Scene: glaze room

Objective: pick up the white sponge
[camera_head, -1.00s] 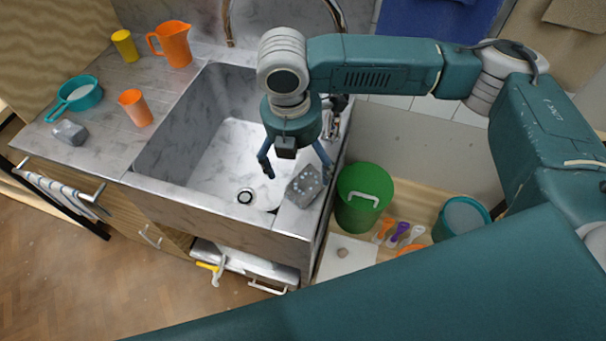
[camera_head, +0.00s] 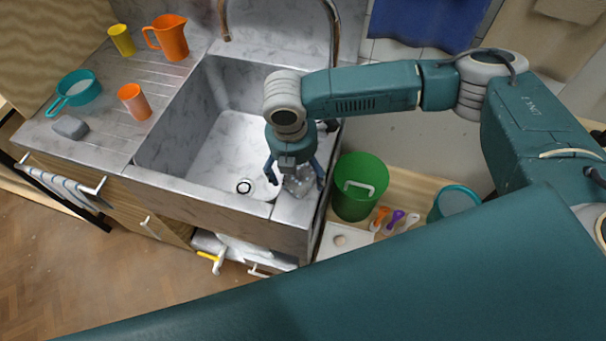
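A pale grey-white speckled block, which looks like the white sponge (camera_head: 299,185), lies on the sink's front right rim. My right gripper (camera_head: 296,182) points down over it with its fingers apart, one on each side of the block. A gap shows between the left finger and the block; on the right side I cannot tell whether the finger touches. The gripper's palm hides part of the block's top. My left gripper is not in view.
The stone sink (camera_head: 222,150) is empty. On the left counter are a grey block (camera_head: 70,127), a teal pan (camera_head: 78,86), an orange cup (camera_head: 134,102), an orange jug (camera_head: 170,38) and a yellow cup (camera_head: 121,40). A green bucket (camera_head: 358,203) stands right of the sink.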

